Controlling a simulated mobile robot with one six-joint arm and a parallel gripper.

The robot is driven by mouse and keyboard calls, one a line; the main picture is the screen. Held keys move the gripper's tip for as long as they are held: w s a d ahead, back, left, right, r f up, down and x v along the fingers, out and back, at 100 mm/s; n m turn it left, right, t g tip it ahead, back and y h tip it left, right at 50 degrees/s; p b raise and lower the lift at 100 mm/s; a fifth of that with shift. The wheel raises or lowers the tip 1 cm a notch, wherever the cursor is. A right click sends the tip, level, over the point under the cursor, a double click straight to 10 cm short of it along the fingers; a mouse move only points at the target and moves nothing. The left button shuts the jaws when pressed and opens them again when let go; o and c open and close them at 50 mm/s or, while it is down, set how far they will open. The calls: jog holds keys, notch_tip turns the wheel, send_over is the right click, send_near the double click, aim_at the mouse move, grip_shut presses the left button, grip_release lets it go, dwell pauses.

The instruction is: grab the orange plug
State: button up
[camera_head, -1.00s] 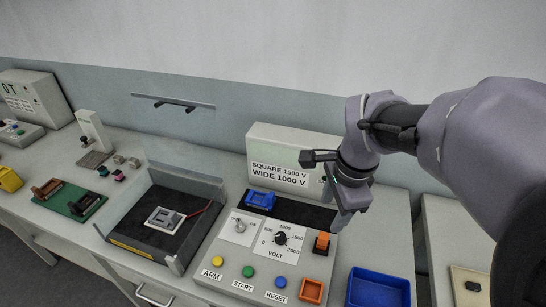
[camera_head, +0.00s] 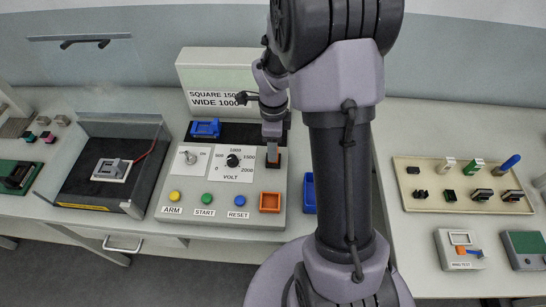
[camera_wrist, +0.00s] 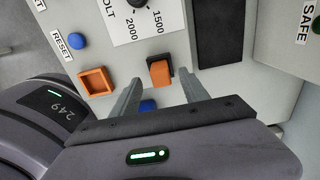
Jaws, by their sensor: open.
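The orange plug (camera_wrist: 161,73) sits in a black socket on the control panel, beside the VOLT dial; its top shows clearly in the wrist view. In the head view, the orange plug (camera_head: 273,163) is partly hidden by my gripper (camera_head: 272,148), which points down at it. In the wrist view, my gripper (camera_wrist: 160,82) is open. Its two fingertips lie to either side of the plug's near end, with gaps on both sides. Whether the tips are level with the plug I cannot tell.
An orange square tray (camera_head: 270,195) lies near the plug, with a blue bin (camera_head: 309,180) to the right. The panel (camera_head: 220,220) has a VOLT dial (camera_head: 233,160) and RESET button (camera_head: 237,200). A blue connector (camera_head: 205,128) lies behind; a tray of connectors (camera_head: 420,202) is at right.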

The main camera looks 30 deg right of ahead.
notch_tip(320, 180, down, 3)
jog(key=shift+r, duration=0.2)
jog(key=shift+c, duration=0.6)
grip_shut()
jog(key=shift+r, duration=0.15)
